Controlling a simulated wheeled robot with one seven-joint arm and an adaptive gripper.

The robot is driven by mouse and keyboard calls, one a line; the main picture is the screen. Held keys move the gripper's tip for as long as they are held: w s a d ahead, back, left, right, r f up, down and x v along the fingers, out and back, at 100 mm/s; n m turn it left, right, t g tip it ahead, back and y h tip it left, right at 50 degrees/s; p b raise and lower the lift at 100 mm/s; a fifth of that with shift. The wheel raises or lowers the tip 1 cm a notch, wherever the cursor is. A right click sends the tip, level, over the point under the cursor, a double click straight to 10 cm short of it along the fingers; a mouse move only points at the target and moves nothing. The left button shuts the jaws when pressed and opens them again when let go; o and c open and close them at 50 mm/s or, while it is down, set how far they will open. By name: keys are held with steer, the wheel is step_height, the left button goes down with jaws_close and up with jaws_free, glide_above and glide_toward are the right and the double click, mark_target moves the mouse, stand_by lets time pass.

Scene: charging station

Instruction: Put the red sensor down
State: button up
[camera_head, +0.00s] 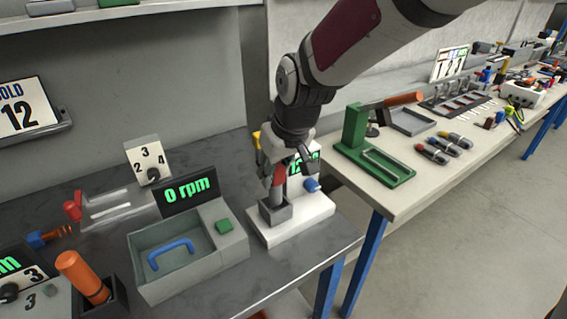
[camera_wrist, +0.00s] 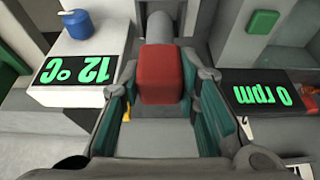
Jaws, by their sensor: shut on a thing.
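My gripper (camera_head: 290,164) is above the white station (camera_head: 302,226) on the grey bench and points down. It is shut on the red sensor (camera_head: 278,176), whose red block also shows between the fingers in the wrist view (camera_wrist: 162,74). A grey cylinder (camera_wrist: 158,27) shows just beyond the block in the wrist view. The sensor is right above a grey square holder (camera_head: 275,211) on the station's front left. I cannot tell whether its lower end is inside the holder or just over it.
A green display reading 12 °C (camera_wrist: 75,70) and a blue knob (camera_head: 312,185) are close to the right of my gripper in the head view. A grey basin with a blue handle (camera_head: 171,252) and a 0 rpm display (camera_head: 187,193) stand to the left.

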mark_target(275, 185)
steer(key=shift+a+f, duration=0.1)
steer(key=shift+f, duration=2.15)
steer(key=shift+f+b, duration=0.1)
steer(key=shift+b, duration=0.2)
steer(key=o, duration=1.2)
steer(key=shift+f, duration=0.1)
steer(key=shift+c, duration=0.2)
steer(key=shift+r, duration=0.35)
steer(key=p+v, duration=0.2)
steer(key=v, duration=1)
steer(key=s+d+m+h, duration=0.1)
steer(key=s+d+m, duration=0.2)
steer(key=s+d, duration=0.6)
steer(key=s+d+r+m+g+h, duration=0.1)
steer(key=s+d+m, duration=0.2)
steer(key=s+d, duration=0.7)
steer(key=s, duration=0.6)
steer(key=shift+d+r+m+h, duration=0.2)
steer(key=shift+m+h, duration=0.1)
steer(key=shift+m, duration=0.1)
